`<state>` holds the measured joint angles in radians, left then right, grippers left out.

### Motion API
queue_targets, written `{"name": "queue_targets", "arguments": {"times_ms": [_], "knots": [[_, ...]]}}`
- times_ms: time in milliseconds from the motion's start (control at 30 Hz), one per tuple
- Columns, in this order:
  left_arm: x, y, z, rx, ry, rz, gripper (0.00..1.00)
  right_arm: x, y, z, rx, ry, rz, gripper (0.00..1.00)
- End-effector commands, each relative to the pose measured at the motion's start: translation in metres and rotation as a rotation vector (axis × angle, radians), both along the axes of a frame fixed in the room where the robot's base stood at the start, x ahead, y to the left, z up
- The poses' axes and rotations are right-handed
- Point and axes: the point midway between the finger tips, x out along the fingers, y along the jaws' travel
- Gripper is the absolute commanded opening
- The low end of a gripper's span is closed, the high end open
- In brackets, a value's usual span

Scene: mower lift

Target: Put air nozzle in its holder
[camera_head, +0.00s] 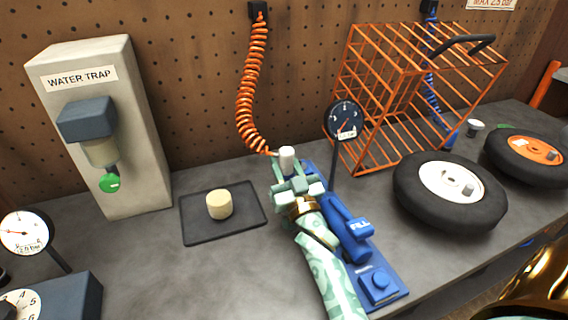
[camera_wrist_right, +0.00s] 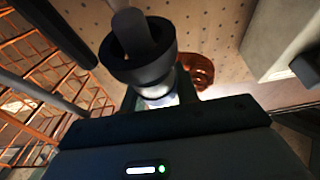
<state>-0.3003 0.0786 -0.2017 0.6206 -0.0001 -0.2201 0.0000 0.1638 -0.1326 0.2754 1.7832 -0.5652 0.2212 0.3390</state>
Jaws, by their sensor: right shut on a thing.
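My right gripper (camera_head: 291,180) is over the bench in the head view, at the lower end of the orange coiled hose (camera_head: 250,90). It is shut on the air nozzle, whose white top (camera_head: 287,158) shows above the fingers; the rest is mostly hidden. In the right wrist view a dark, cup-shaped part (camera_wrist_right: 138,55) stands close in front of the gripper, with the orange coil (camera_wrist_right: 199,70) behind it. A blue stand marked FILL (camera_head: 378,285) lies just right of my arm, with a dial gauge (camera_head: 345,119) on a post. I cannot tell which part is the holder. My left gripper is out of view.
A dark tray (camera_head: 192,232) with a cream cylinder (camera_head: 219,204) lies left of the gripper. The water trap (camera_head: 122,150) stands farther left. An orange wire cage (camera_head: 385,95) and wheels (camera_head: 420,205) are at right.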

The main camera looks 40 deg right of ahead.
Motion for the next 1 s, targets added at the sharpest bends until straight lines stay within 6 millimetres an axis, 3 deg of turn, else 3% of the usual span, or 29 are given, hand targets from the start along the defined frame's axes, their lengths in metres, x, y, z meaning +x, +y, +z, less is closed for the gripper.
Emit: {"name": "queue_targets", "arguments": {"times_ms": [1000], "knots": [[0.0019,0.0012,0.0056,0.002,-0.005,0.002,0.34,-0.0011,0.0002,0.0007,0.0,0.0,0.0,0.0]]}}
